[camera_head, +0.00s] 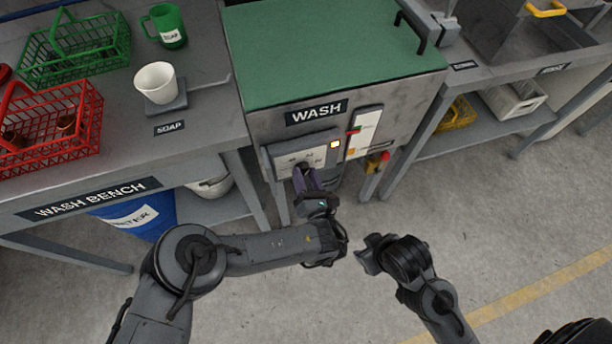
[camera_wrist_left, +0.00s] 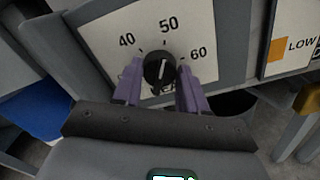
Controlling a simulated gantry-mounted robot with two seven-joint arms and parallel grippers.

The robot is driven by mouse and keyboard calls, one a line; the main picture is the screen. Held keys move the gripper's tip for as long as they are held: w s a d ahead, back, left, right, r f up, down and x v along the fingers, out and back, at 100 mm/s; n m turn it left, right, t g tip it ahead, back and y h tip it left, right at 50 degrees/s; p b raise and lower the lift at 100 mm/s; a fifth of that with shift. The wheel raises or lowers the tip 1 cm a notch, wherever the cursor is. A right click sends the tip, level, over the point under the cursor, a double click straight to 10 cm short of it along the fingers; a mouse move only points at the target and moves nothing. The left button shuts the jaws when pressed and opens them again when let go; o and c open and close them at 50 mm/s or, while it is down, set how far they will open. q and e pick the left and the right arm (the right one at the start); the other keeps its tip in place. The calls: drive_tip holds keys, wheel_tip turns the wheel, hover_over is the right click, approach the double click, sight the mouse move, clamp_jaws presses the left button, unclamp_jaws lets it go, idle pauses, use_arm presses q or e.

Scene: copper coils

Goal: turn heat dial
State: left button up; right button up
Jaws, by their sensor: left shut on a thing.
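The black heat dial (camera_wrist_left: 158,72) sits on a white plate (camera_wrist_left: 104,38) marked 40, 50 and 60. Its white pointer line stands nearly upright, toward the 50. My left gripper (camera_wrist_left: 159,80) has its two purple fingers on either side of the dial and is shut on it. In the head view, my left gripper (camera_head: 304,172) reaches the plate (camera_head: 283,158) on the front of the wash machine (camera_head: 392,92), and the fingers mostly hide the dial. My right gripper (camera_head: 368,258) hangs below, away from the machine; its jaw opening is unclear.
Right of the dial are a lit indicator, a gauge panel (camera_head: 366,128) and a red button (camera_head: 385,156). The wash bench at left holds a red basket (camera_head: 82,112), green basket (camera_head: 72,70), white cup (camera_head: 156,80) and green mug (camera_head: 167,24). Floor at right is clear.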

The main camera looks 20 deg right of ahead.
use_arm(q)
drive_tip(key=shift+n, duration=0.3)
drive_tip(key=shift+f+n+b, duration=0.15)
drive_tip(key=shift+n+b, duration=0.6)
drive_tip(key=shift+n, duration=0.25)
drive_tip(key=n+b, duration=0.2)
drive_tip(key=n, duration=0.2)
drive_tip(key=shift+a+b, duration=0.1)
drive_tip(key=shift+b, duration=0.2)
drive_tip(key=shift+n+b, duration=7.7)
drive_tip(key=shift+n, duration=0.9)
